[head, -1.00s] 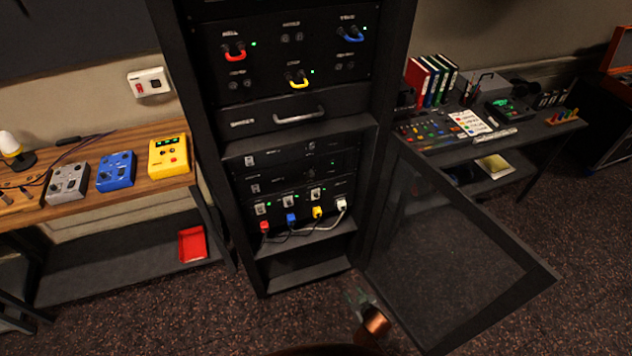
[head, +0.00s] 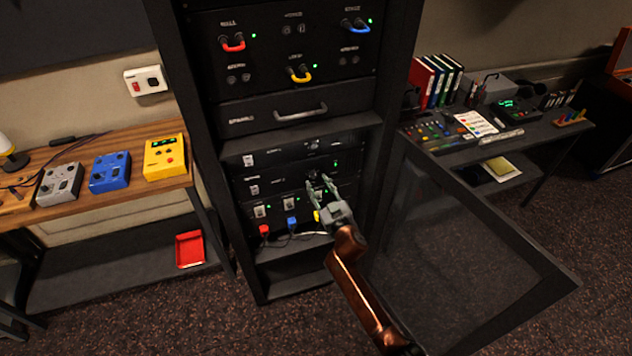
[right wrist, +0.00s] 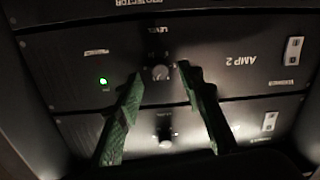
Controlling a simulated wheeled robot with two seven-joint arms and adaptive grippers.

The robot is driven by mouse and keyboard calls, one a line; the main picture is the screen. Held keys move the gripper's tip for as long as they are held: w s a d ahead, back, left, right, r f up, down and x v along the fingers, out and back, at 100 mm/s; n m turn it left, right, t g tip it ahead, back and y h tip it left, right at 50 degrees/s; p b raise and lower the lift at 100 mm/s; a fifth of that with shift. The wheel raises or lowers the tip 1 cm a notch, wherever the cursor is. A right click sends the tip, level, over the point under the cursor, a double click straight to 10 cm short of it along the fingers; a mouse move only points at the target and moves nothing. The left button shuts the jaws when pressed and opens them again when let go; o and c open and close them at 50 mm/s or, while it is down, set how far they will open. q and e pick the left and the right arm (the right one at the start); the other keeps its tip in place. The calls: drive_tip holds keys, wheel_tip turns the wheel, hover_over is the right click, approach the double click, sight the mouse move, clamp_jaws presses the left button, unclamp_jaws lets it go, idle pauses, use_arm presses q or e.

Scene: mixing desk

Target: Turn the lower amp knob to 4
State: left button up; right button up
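The lower amp, labelled AMP 2 (right wrist: 237,61), shows upside down in the right wrist view. Its round level knob (right wrist: 160,72) sits between my right gripper's fingertips (right wrist: 160,70), with a small gap visible on each side. A green light (right wrist: 102,80) is lit on its panel. The upper amp's knob (right wrist: 165,142) shows below it in that inverted picture. In the head view my right gripper (head: 319,180) is open and reaches into the rack in front of the lower amp, hiding part of it. The upper amp knob (head: 312,145) is clear above. My left gripper is out of view.
The rack's glass door (head: 470,245) stands open to the right, close beside my right arm. Below the amps is a panel with switches and coloured plugs, including a blue plug (head: 292,221). A drawer handle (head: 301,112) juts out above the amps.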

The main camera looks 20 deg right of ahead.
sight(313, 175)
drive_tip(key=shift+w+a, duration=0.1)
drive_tip(key=shift+w, duration=1.1)
drive_tip(key=shift+c, duration=0.5)
clamp_jaws()
